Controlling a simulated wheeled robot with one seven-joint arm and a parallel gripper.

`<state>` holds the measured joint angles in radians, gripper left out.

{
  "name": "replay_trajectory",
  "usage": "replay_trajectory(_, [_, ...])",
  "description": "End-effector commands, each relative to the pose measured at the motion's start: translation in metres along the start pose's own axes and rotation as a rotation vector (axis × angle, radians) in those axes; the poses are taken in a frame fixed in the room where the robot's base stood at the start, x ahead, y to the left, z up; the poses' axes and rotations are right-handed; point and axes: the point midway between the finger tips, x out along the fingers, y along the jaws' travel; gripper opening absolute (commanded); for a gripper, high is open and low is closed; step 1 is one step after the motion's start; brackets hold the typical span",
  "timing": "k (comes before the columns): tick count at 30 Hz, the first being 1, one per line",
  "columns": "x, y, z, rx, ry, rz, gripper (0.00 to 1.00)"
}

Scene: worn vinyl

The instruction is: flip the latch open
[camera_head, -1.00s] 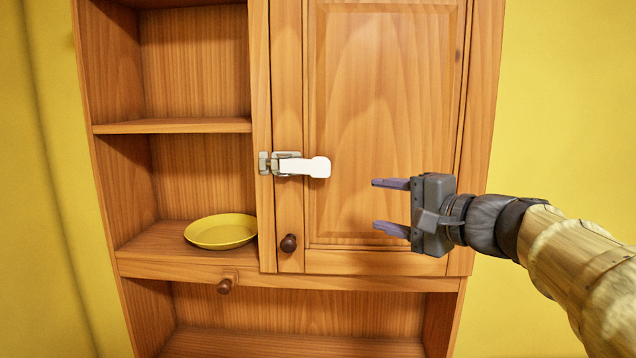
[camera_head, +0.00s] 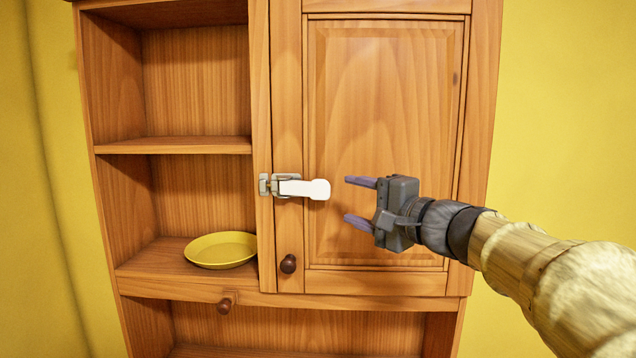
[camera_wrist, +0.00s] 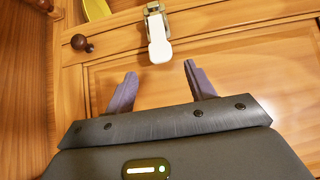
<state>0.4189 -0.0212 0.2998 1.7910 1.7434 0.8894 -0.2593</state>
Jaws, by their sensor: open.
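The latch (camera_head: 303,188) is a white lever on a metal mount, at the left edge of the wooden cabinet door (camera_head: 385,110). The lever lies level, pointing right across the door. My gripper (camera_head: 352,202) is open and empty, just right of the lever tip and slightly lower, apart from it in the picture. In the wrist view the latch (camera_wrist: 158,38) appears beyond the fingertips, and my gripper (camera_wrist: 160,78) has its two purple fingers spread on either side of the lever's line. The exact depth between fingers and door is hard to tell.
A dark round knob (camera_head: 288,264) sits on the door below the latch. Open shelves at left hold a yellow plate (camera_head: 221,250). Another knob (camera_head: 224,306) is on the rail below. The yellow wall (camera_head: 560,110) at right is clear.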

Motion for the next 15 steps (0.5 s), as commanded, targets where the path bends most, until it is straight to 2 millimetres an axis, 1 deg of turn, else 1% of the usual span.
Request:
replay_trajectory(1, [0.01, -0.003, 0.0, 0.003, -0.003, 0.001, 0.55])
replay_trajectory(3, [0.022, -0.003, 0.0, 0.003, -0.003, 0.002, 0.55])
replay_trajectory(15, [0.091, -0.003, 0.0, 0.003, -0.002, 0.001, 0.55])
